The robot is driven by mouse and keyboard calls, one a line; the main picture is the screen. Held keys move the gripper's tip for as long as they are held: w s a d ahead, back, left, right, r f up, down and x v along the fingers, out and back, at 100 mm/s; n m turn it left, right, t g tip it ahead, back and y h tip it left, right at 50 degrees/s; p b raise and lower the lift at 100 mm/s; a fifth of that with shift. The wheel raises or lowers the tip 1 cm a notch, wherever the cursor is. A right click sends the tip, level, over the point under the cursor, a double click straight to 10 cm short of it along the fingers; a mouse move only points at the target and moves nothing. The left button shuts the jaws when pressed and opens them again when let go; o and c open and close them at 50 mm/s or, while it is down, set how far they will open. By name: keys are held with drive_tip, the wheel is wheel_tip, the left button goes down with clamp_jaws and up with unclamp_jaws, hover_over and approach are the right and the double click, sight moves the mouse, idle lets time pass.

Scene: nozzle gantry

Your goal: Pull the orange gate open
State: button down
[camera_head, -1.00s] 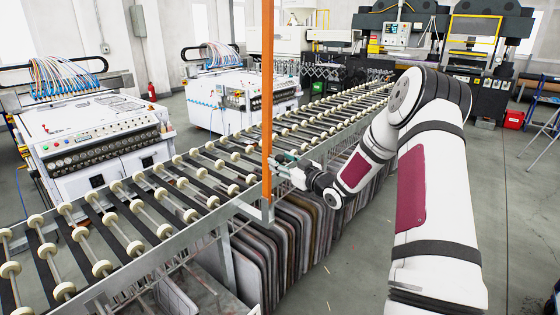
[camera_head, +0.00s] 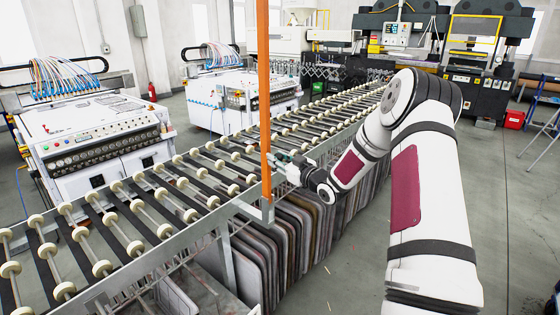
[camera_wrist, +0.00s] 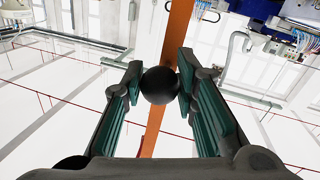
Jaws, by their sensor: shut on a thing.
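The orange gate shows as a tall upright orange bar (camera_head: 264,95) at the near side of the roller conveyor, its top cut off by the frame. It crosses the wrist view as an orange strip (camera_wrist: 178,35) behind a round black knob (camera_wrist: 159,86). My gripper (camera_head: 279,161) is right beside the bar, low down. In the wrist view my gripper (camera_wrist: 159,80) has its green-padded fingers on both sides of the knob, shut on it. The knob's join to the bar is hidden.
The roller conveyor (camera_head: 130,190) runs diagonally from front left to back right. Several grey panels (camera_head: 285,235) stand upright under it. A white machine (camera_head: 95,135) stands behind it at left. The floor (camera_head: 350,265) between the panels and my arm is clear.

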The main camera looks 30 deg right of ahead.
drive_tip(key=w, duration=0.2)
drive_tip(key=w+a, duration=0.1)
drive_tip(key=shift+w+r+b, duration=0.1)
drive_tip(key=shift+r+b, duration=0.25)
drive_tip(key=c, duration=1.3)
unclamp_jaws()
drive_tip(key=s, duration=0.4)
drive_tip(key=s+d, duration=0.1)
drive_tip(key=s, duration=0.7)
drive_tip(key=shift+d, duration=0.35)
